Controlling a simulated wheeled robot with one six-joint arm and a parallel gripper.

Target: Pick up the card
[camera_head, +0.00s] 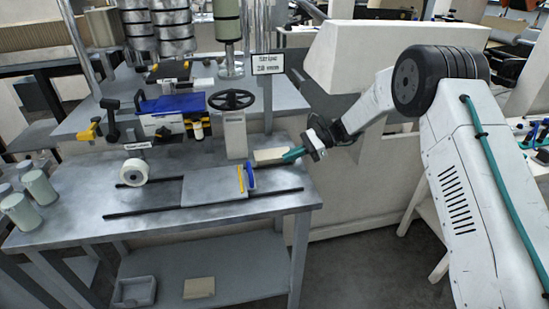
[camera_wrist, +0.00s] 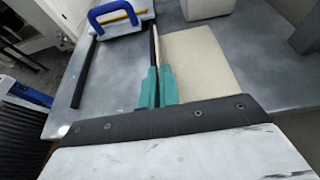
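A flat cream pad or card (camera_head: 272,156) lies at the right end of the grey metal table, behind the dark rail. It also shows in the wrist view (camera_wrist: 200,62), just ahead and to the right of my gripper. My gripper (camera_head: 286,157) reaches in from the right, its teal fingers low over the table beside the pad. In the wrist view the gripper's fingertips (camera_wrist: 157,69) are close together at the pad's left edge. A thin pale edge and a dark strip show just beyond them. I cannot tell whether anything is held between them.
The table (camera_head: 80,214) carries a white roll (camera_head: 135,171), a blue handle (camera_head: 250,179) and a yellow strip (camera_head: 241,178). A post with a black handwheel (camera_head: 231,99) stands behind. A sign (camera_head: 268,64) hangs above. Another cream piece (camera_head: 199,287) lies on the lower shelf.

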